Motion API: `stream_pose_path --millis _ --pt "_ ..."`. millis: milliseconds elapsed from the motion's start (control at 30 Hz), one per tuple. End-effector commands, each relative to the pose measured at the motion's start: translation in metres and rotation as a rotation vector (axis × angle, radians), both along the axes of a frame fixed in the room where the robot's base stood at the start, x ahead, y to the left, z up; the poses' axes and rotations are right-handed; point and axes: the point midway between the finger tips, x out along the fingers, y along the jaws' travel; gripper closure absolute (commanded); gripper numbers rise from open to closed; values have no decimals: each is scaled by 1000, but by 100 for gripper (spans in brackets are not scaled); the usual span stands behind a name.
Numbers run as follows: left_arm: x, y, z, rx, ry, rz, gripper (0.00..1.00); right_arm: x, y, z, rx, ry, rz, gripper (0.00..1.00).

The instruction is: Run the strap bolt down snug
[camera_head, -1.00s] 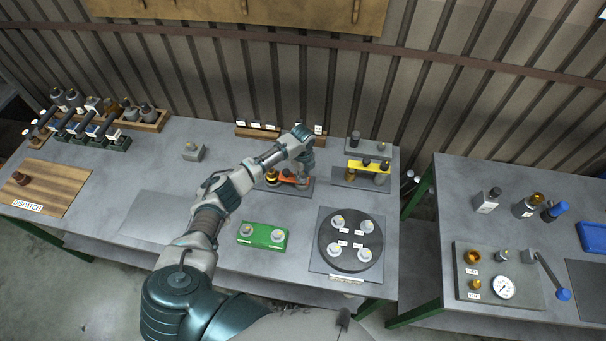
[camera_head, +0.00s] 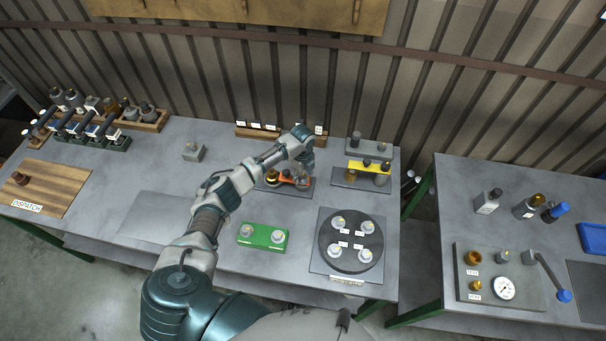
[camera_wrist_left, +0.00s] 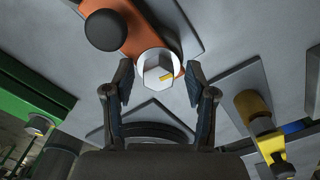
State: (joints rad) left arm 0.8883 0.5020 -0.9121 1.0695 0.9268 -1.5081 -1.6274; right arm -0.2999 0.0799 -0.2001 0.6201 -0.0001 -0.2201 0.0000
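The orange strap (camera_wrist_left: 140,32) lies on a grey plate, with a round dark knob (camera_wrist_left: 105,30) at one end. The strap bolt's pale hex head (camera_wrist_left: 158,70), with a yellow mark, stands at the other end. In the left wrist view my left gripper (camera_wrist_left: 160,80) is open, one finger on each side of the bolt head with gaps visible. Its height over the head is hard to judge. In the head view the left gripper (camera_head: 304,166) is over the right end of the orange strap (camera_head: 285,175). The right gripper is not in view.
A yellow-topped fixture (camera_head: 368,167) stands close to the right. A green block (camera_head: 262,236) and a round dark turntable (camera_head: 345,268) with several bolts are nearer the front. A row of small labelled parts (camera_head: 257,132) stands behind. The table's left middle is mostly clear.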

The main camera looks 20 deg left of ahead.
Motion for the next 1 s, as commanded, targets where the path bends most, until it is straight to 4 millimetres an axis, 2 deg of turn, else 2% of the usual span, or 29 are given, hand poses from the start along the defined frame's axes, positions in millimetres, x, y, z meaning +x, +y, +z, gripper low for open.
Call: stream_pose_path --millis 167,267,600,700,833,1000 --pt "0 0 3 0 0 0 44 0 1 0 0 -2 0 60" --pt "1 0 15 -1 -2 -1 44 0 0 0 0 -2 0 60" --pt "2 1 88 -2 -1 -1 44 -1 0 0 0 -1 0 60" --pt "2 1 103 0 -1 0 44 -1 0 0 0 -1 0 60" --pt "2 2 115 0 1 1 44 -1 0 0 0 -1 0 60" --pt "2 2 118 -1 3 0 44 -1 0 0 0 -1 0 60"
